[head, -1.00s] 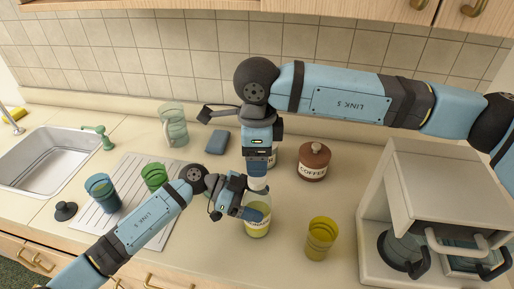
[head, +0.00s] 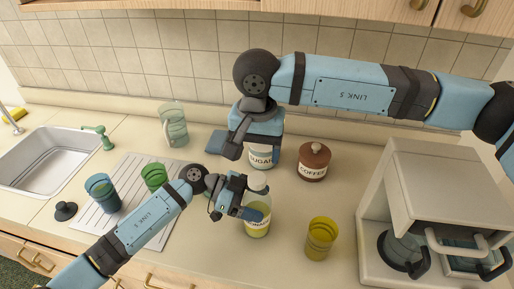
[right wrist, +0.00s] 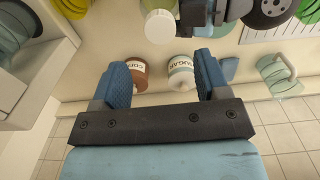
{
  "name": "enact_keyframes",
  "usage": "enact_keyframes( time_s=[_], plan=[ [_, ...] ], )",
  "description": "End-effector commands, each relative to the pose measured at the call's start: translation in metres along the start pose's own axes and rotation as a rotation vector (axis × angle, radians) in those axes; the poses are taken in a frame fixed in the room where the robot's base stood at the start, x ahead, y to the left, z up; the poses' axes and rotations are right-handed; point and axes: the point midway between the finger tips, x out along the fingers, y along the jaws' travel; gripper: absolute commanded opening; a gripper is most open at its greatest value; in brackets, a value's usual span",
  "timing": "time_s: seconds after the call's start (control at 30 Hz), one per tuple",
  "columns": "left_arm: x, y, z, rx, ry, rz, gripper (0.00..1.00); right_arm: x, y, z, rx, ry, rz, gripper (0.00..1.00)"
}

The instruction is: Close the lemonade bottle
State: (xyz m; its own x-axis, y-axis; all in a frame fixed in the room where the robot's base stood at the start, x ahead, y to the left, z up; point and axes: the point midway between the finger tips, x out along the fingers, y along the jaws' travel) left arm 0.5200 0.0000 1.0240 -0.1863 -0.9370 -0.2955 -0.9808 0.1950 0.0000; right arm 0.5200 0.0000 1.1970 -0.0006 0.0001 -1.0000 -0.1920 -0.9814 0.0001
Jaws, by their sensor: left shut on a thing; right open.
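The lemonade bottle (head: 257,228) stands upright on the counter, with yellow liquid and a white label. My left gripper (head: 250,213) is shut on its side. In the right wrist view, a white round cap (right wrist: 160,27) sits over the top of the bottle (right wrist: 158,6); how tightly it sits cannot be told. My right gripper (right wrist: 162,72) is open and empty, with its two blue fingers apart. In the head view it is raised behind the bottle, in front of the sugar jar, clear of the cap.
The sugar jar (head: 262,161) and brown coffee jar (head: 313,162) stand behind the bottle. A yellow glass (head: 320,238) stands to its right, near a white coffee machine (head: 425,170). Blue (head: 102,193) and green (head: 154,176) glasses stand left, and a pitcher (head: 174,126) at the back.

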Motion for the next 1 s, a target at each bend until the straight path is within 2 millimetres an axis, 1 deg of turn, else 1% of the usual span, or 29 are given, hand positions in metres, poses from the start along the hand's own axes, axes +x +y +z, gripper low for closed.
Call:
enact_keyframes(
  time_s=[0.17, 0.27, 0.37, 0.6, 0.7, 0.83, 1.0],
  plan=[
    [0.000, 0.000, 0.000, 0.001, 0.000, 0.000, 0.08, 0.001, 0.000, 0.000, 0.002, 0.000, 0.000, 0.69],
    [0.000, 0.000, 0.000, 0.001, 0.000, 0.000, 0.08, 0.007, 0.000, 0.000, 0.002, -0.001, 0.001, 0.69],
    [0.000, 0.000, 0.000, 0.001, 0.001, 0.000, 0.08, 0.019, 0.000, 0.000, 0.003, -0.002, 0.002, 0.69],
    [0.000, 0.000, 0.000, 0.001, 0.000, 0.000, 0.08, 0.057, 0.000, 0.000, 0.003, -0.002, 0.001, 0.69],
    [0.000, 0.000, -0.001, 0.001, 0.001, 0.000, 0.08, 0.069, 0.000, 0.000, 0.003, -0.001, 0.001, 0.69],
    [0.000, 0.000, 0.000, 0.000, 0.000, 0.000, 0.08, 0.078, 0.000, 0.000, 0.003, -0.001, 0.000, 0.69],
    [0.000, 0.000, 0.000, 0.000, 0.000, 0.000, 0.08, 0.080, 0.000, 0.000, 0.003, 0.000, 0.000, 0.69]
  ],
)
